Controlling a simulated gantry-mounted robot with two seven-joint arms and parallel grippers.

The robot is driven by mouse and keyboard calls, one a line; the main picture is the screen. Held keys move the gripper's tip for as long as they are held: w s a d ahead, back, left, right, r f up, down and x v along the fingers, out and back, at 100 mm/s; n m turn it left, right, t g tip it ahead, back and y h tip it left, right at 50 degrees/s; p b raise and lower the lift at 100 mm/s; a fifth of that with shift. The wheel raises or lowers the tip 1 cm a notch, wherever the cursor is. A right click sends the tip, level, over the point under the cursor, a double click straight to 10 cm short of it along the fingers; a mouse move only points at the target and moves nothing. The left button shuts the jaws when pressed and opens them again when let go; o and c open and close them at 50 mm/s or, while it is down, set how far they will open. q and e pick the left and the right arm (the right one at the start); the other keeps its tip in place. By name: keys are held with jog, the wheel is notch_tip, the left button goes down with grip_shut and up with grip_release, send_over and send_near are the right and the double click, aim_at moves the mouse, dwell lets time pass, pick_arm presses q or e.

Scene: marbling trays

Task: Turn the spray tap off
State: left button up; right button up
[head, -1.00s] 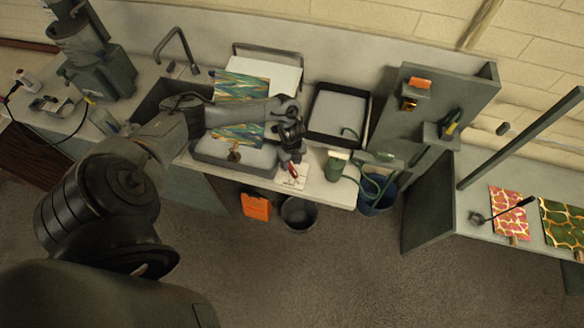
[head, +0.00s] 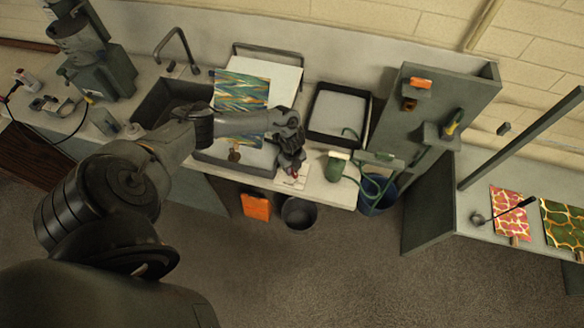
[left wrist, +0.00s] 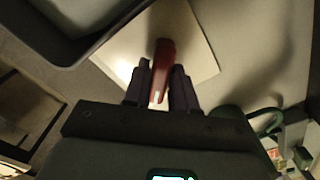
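I cannot clearly make out the spray tap. A green hose (head: 375,183) loops between a green pot-like vessel (head: 335,167) and a blue bucket (head: 378,199) at the counter's front edge. My left gripper (head: 293,168) points down over the counter, left of the green vessel. Below it a small red object lies over a pale sheet. In the left wrist view the red object (left wrist: 164,54) stands between the two fingertips of my left gripper (left wrist: 160,76), over the pale sheet (left wrist: 195,48). Whether the fingers press on it is unclear. My right gripper is not in view.
A dark-rimmed tray (head: 312,115) stands behind the gripper. A marbled sheet (head: 240,92) and a sink (head: 160,105) are to the left. A grey upright panel (head: 425,125) stands at right. An orange container (head: 256,207) and grey bucket (head: 299,213) are below the counter.

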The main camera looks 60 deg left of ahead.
pick_arm(q)
grip_shut()
jog(key=shift+n, duration=0.3)
jog(key=shift+r+n+p, duration=0.1)
jog(key=shift+n+p, duration=0.4)
jog(key=shift+p, duration=0.15)
jog(key=n+p, duration=0.2)
jog(key=n, duration=0.1)
jog(key=n+p, duration=0.1)
jog(key=n, duration=0.2)
jog(key=shift+n+p, duration=0.55)
jog(key=shift+n, duration=0.05)
jog(key=shift+a+f, duration=0.1)
jog(key=shift+f, duration=0.1)
jog(key=shift+s, duration=0.1)
